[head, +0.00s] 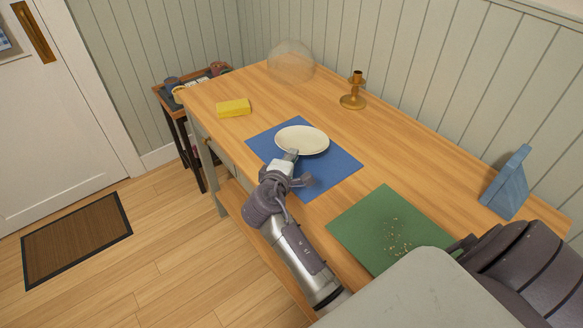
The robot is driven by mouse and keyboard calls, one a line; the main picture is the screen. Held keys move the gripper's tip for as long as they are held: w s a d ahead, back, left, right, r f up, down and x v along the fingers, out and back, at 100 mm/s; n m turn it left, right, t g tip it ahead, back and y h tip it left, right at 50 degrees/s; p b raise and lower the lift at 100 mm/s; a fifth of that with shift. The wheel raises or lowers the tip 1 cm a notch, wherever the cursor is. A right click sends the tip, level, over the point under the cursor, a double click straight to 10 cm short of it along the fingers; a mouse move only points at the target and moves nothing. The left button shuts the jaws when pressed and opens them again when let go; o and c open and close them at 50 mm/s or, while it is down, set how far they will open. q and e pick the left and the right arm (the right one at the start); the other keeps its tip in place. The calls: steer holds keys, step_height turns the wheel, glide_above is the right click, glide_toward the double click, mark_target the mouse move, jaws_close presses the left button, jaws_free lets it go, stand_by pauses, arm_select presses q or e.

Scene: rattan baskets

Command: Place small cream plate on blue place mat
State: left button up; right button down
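The small cream plate (302,138) is over the far part of the blue place mat (338,178) on the wooden table. It looks roughly level; whether it rests fully on the mat is hard to tell. Part of the near rim is hidden by the finger.
A green mat (370,222) with crumbs lies nearer on the table (375,145). A yellow sponge (233,108), glass dome (290,62), brass candle holder (354,92) and blue frame-like stand (507,183) stand around. A small side table (166,101) holds cups beyond the far end.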

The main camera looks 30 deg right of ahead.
steer(key=shift+f, duration=1.95)
steer(key=c, duration=1.6)
jaws_free()
